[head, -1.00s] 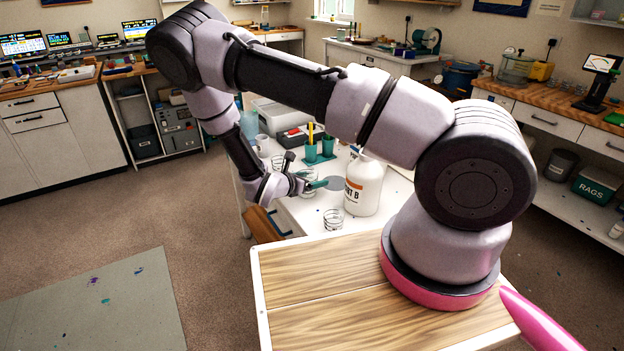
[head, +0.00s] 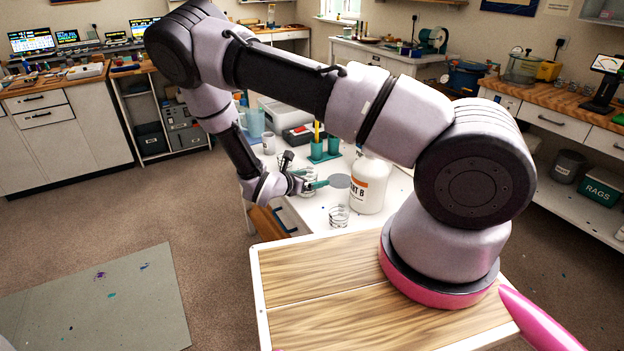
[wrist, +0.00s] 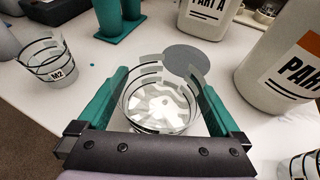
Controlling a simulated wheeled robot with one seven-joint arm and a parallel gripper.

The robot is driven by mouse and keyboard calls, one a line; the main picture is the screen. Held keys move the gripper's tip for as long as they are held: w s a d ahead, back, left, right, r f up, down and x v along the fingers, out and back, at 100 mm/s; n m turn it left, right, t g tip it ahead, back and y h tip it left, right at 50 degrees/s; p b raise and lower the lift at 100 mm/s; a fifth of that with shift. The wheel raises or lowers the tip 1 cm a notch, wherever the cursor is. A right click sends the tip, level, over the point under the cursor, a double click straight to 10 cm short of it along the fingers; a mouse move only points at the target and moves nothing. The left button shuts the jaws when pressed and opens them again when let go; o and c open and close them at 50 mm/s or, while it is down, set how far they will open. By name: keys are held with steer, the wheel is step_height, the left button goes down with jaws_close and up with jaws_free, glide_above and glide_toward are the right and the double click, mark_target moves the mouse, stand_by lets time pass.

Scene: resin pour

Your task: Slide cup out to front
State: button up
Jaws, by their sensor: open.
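A clear cup with black bands (wrist: 160,112) stands on the white table between the fingers of my gripper (wrist: 164,82) in the wrist view. My gripper is open, with one teal finger on each side of the cup. I cannot tell whether either finger touches it. In the head view my gripper (head: 306,182) is low over the table, and its fingers partly hide the cup. A flat grey disc (wrist: 187,62) lies just beyond the cup's rim in the wrist view; it also shows in the head view (head: 341,181).
A banded cup marked M2 (wrist: 47,65) stands to the left. The PART B jug (wrist: 285,60) stands close on the right, the PART A jug (wrist: 207,18) behind. Another clear cup (head: 339,216) is nearer my base. Teal holders (head: 318,150) stand behind.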

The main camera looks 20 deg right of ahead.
steer(key=v, duration=1)
steer(key=shift+s+a, duration=0.2)
steer(key=shift+a, duration=0.05)
